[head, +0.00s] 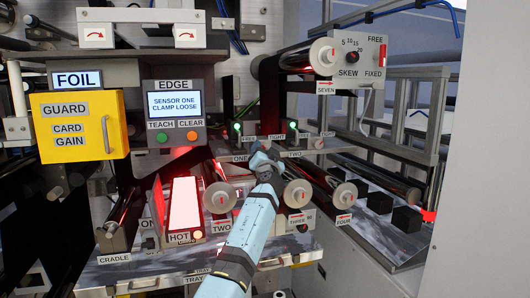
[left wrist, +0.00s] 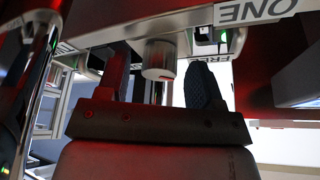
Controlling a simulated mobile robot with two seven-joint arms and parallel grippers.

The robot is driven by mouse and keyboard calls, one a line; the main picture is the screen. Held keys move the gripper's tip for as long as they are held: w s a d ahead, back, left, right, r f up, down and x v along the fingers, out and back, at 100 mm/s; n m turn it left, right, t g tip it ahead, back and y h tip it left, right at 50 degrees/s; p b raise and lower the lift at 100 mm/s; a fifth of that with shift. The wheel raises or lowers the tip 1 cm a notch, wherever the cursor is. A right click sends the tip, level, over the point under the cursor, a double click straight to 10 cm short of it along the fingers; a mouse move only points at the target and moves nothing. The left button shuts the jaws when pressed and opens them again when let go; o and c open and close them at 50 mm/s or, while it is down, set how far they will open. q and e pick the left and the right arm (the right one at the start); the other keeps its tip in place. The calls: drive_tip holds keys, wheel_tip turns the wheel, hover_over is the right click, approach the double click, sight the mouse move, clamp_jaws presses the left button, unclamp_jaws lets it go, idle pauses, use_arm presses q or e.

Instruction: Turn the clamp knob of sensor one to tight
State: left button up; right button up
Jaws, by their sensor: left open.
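The edge screen (head: 174,104) reads "SENSOR ONE CLAMP LOOSE". The label ONE (head: 238,158) sits under the left of two sensors with green lights, sensor one (head: 237,128). My left gripper (head: 264,154) is at the rail just right of that label. In the left wrist view my left gripper (left wrist: 159,72) is open, one finger on each side of a short grey cylindrical knob (left wrist: 159,54). A gap shows between the knob and the right finger; contact on the left is unclear. A label ONE (left wrist: 250,10) is beside it. The knob is hidden in the head view.
Sensor two's label TWO (head: 295,154) is close to the right of my gripper. Rollers with grey end caps, such as roller two (head: 219,197) and roller three (head: 298,193), stick out below. The yellow guard box (head: 78,126) is at the left.

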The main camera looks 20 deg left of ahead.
use_arm(q)
drive_tip(key=c, duration=0.9)
drive_tip(key=shift+s+a+r+m+g+h+p, duration=0.15)
drive_tip(key=shift+m+g+h+p, duration=0.45)
drive_tip(key=shift+m, duration=2.55)
drive_tip(key=shift+w+d+r+m+g+h+p, duration=0.15)
drive_tip(key=shift+m+g+h, duration=0.8)
drive_tip(key=shift+m, duration=2.15)
drive_tip(key=shift+s+a+r+m+g+h+p, duration=0.2)
drive_tip(key=shift+m+g+h, duration=0.55)
drive_tip(key=shift+m, duration=2.4)
drive_tip(key=shift+w+g, duration=0.1)
drive_tip(key=shift+g, duration=0.2)
drive_tip(key=shift+d, duration=0.1)
